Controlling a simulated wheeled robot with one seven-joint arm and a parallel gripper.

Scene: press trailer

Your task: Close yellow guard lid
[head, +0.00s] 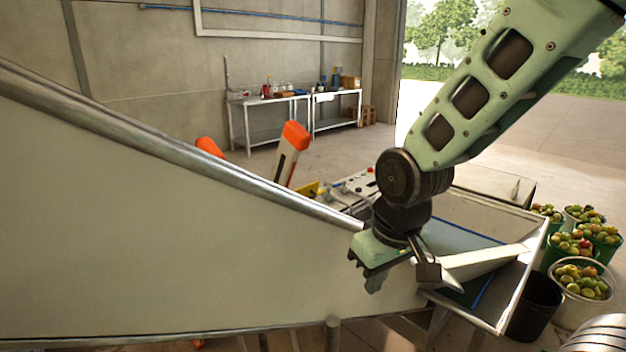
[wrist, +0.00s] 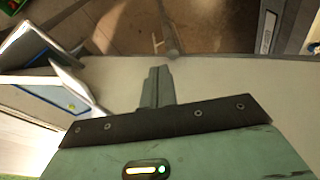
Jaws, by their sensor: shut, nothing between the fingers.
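A small yellow part (head: 308,191) shows beyond the metal-edged panel, beside a control box with a red button (head: 370,169). It may be the guard lid; most of it is hidden, and I cannot tell whether it is open or shut. My gripper (head: 374,286) points down in front of the large pale panel, nearer to me and lower than the yellow part, and apart from it. In the wrist view its fingers (wrist: 157,84) are together and empty over a pale surface. No yellow lid shows clearly in the wrist view.
The large pale panel (head: 180,240) with a metal top rail fills the left foreground. A tray (head: 518,290) with blue lines lies right of my gripper. Fruit-filled buckets (head: 582,282) and a black bin (head: 535,306) stand at the right. Orange-topped posts (head: 292,148) rise behind the panel.

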